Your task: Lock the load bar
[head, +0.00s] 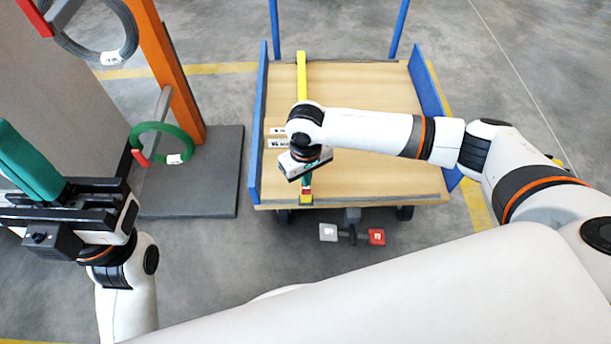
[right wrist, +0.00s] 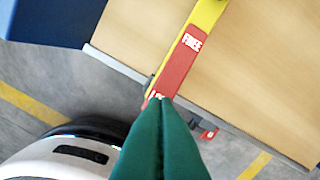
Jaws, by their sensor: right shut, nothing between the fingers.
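The yellow load bar (head: 301,80) runs lengthwise over the wooden cart deck (head: 370,90). In the right wrist view the bar (right wrist: 206,14) leads into a red section (right wrist: 178,68) marked FREE; a second label nearer the fingertips is partly covered. My right gripper (head: 306,186) points down over the near end of the bar. Its green fingers (right wrist: 163,104) are shut and empty, with tips overlapping the red section's near end; contact cannot be told. My left gripper (head: 25,165), with green fingers, is at the far left, away from the cart; its opening is unclear.
Blue side rails (head: 258,125) flank the deck. Boxes (head: 277,137) lie partly behind my right wrist. A grey pedal (head: 328,232) and a red pedal (head: 377,236) sit below the cart's near edge. An orange post (head: 168,65) with a green coil (head: 184,135) stands left.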

